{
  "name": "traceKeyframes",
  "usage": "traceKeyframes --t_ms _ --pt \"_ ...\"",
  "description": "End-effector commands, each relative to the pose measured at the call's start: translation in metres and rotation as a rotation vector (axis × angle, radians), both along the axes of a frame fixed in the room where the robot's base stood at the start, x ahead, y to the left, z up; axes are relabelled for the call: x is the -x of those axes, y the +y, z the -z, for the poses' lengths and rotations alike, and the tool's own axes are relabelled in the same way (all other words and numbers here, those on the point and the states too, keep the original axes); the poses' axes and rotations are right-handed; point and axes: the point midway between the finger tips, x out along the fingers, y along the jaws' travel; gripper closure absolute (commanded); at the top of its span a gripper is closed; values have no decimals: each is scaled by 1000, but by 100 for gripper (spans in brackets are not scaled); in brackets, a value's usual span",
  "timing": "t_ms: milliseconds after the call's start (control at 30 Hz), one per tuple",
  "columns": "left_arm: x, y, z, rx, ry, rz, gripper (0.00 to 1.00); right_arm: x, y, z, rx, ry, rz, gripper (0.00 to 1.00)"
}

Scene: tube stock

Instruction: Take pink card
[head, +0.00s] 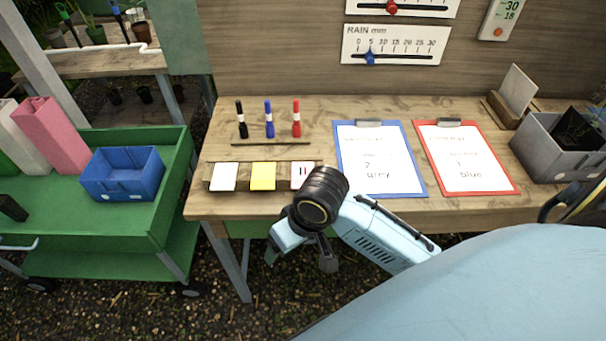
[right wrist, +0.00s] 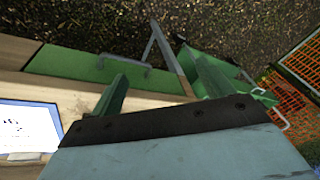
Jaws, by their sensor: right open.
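No card that is clearly pink shows. A row of cards rests in a wooden holder on the workbench in the head view: a white card (head: 223,177), a yellow card (head: 263,176), and a white card with dark red bars (head: 301,174), partly hidden by my right wrist. Another pale card (head: 517,88) stands in a wooden block at the back right. My right gripper (head: 298,257) hangs in front of the bench edge, below the cards and apart from them. In the right wrist view its two green fingers (right wrist: 160,85) are spread and empty. My left gripper is out of view.
Black, blue and red markers (head: 268,118) stand behind the cards. A green cart (head: 110,228) at left bears a blue bin (head: 122,180) and a pink box (head: 52,135).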

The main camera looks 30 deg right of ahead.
Motion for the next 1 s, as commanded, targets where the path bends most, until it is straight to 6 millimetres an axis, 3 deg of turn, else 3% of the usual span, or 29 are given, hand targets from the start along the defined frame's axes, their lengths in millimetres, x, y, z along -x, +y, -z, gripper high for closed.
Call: traceKeyframes --t_ms 33,167,400,600,700,833,1000 --pt "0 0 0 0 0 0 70 -18 -4 -6 10 13 14 20" --pt "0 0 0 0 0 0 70 -57 -19 -21 34 83 97 20" --pt "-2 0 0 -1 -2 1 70 -121 -76 -75 99 198 366 20" --pt "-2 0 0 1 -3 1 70 -148 -117 -120 117 253 578 20" --pt "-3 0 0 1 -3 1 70 -153 -128 -133 116 268 636 20" --pt "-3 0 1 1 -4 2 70 -155 -133 -129 115 278 665 20" --pt "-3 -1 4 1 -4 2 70 -155 -132 -97 115 280 665 20"
